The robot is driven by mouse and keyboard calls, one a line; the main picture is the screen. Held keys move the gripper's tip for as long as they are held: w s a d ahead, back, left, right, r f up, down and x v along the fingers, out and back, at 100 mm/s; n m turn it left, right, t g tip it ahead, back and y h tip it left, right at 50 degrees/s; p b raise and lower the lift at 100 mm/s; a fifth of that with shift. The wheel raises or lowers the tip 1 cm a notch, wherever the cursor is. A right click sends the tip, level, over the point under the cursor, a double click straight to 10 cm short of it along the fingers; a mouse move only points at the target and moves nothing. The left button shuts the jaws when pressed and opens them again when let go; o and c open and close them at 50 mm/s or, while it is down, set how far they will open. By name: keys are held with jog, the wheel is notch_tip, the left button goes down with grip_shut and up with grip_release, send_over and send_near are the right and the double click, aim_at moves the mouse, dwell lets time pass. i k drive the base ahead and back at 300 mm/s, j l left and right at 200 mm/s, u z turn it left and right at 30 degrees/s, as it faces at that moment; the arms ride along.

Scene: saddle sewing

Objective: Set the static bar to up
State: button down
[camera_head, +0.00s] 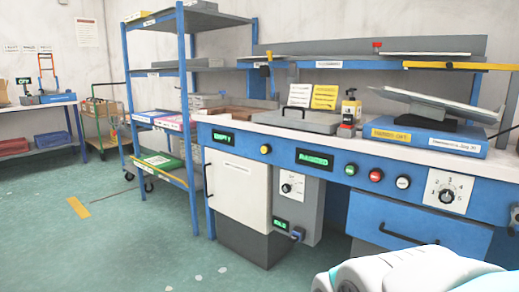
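No label that I can read names the static bar, so I cannot tell which part it is. A long yellow bar (460,66) lies roughly level along the blue upper rail (355,65) of the workbench, at the right. On the far-left bench, an upright orange-red frame (47,66) stands beside a green display reading "OFF" (24,80). A white and teal part of my arm (410,272) shows at the lower right. My gripper is not in view.
The blue workbench (330,165) has buttons, a numbered dial (447,193) and displays reading "EMPTY", "RAGGED" and "IDLE". A blue shelf rack (130,95) stands left. The green floor (100,235) at left is clear.

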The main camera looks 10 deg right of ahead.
aim_at(481, 67)
jog(key=z, duration=1.7)
jog(key=i+j, duration=0.25)
